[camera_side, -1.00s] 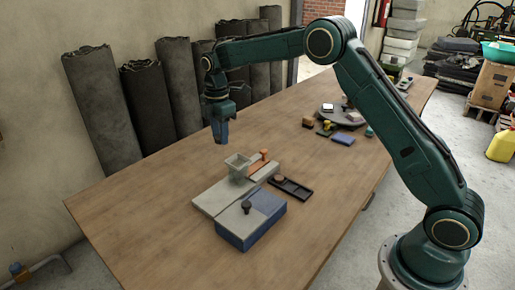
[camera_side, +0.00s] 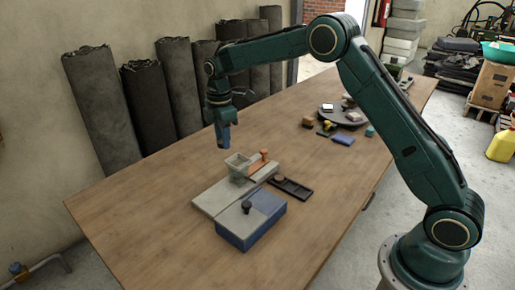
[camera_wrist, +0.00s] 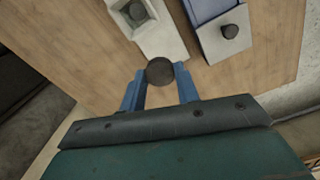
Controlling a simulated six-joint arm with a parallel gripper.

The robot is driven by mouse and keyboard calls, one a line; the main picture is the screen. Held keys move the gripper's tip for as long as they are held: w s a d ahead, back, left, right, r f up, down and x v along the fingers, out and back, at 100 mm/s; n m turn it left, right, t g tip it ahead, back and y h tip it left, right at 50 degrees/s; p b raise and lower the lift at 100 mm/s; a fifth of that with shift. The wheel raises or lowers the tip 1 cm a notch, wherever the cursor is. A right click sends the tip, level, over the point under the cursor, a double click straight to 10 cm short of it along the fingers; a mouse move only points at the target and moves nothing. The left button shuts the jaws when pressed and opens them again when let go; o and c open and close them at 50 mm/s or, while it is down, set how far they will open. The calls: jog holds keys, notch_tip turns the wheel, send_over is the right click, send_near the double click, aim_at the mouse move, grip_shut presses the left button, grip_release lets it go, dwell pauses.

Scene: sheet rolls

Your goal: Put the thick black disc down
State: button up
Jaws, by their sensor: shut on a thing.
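My gripper (camera_wrist: 160,84) is shut on the thick black disc (camera_wrist: 159,70), which sits between the blue fingertips in the wrist view. In the side view my gripper (camera_side: 224,144) hangs above the table, behind and left of the grey open box; the disc cannot be made out there. The grey box (camera_side: 238,167) stands on a pale grey slab (camera_side: 213,196). In the wrist view a dark round piece (camera_wrist: 137,11) shows inside the box, ahead of my gripper.
A blue block (camera_side: 250,225) with a black knob (camera_side: 247,206) stands in front of the slab. An orange peg (camera_side: 264,155) and a black tray (camera_side: 291,188) are to the right. A round turntable (camera_side: 342,116) with small pieces is farther back. The wooden table's left side is clear.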

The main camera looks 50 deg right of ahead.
jog(key=s+f+m, duration=0.5)
jog(key=s+m, duration=0.2)
jog(key=s, duration=0.1)
jog(key=s+f+m, duration=0.5)
jog(key=s+m, duration=0.2)
jog(key=s, duration=0.1)
jog(key=shift+s, duration=0.25)
notch_tip(320, 180, up, 12)
jog(key=f+m, duration=0.1)
jog(key=m, duration=0.5)
send_over(290, 187)
notch_tip(290, 187, down, 20)
jog(key=shift+d+r, duration=0.1)
jog(key=shift+r, duration=0.1)
jog(key=shift+f, duration=0.6)
